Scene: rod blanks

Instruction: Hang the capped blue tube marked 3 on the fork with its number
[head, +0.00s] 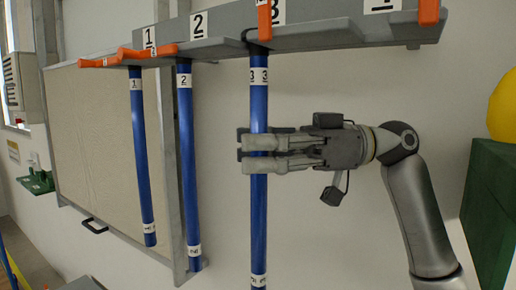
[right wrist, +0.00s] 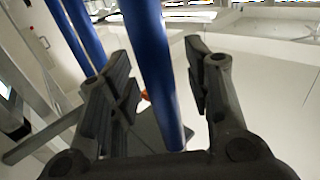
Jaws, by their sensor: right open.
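The blue tube marked 3 (head: 259,205) hangs upright under the rail at the number 3 plate (head: 278,11). Its dark cap (head: 257,48) is up at the fork, and an orange latch (head: 264,20) stands upright there. Its lower end reaches the bottom of the head view. My right gripper (head: 250,155) is around the tube's upper half, below its number label. In the right wrist view the tube (right wrist: 152,50) runs between the two open fingers, with a gap visible on the right side. My left gripper is not in view.
Blue tubes marked 1 (head: 141,160) and 2 (head: 187,160) hang at their numbers to the left, below lowered orange latches. The fork at number 4 (head: 383,5) carries no tube in view, beside an upright orange latch (head: 429,12). A green box (head: 490,210) stands at right.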

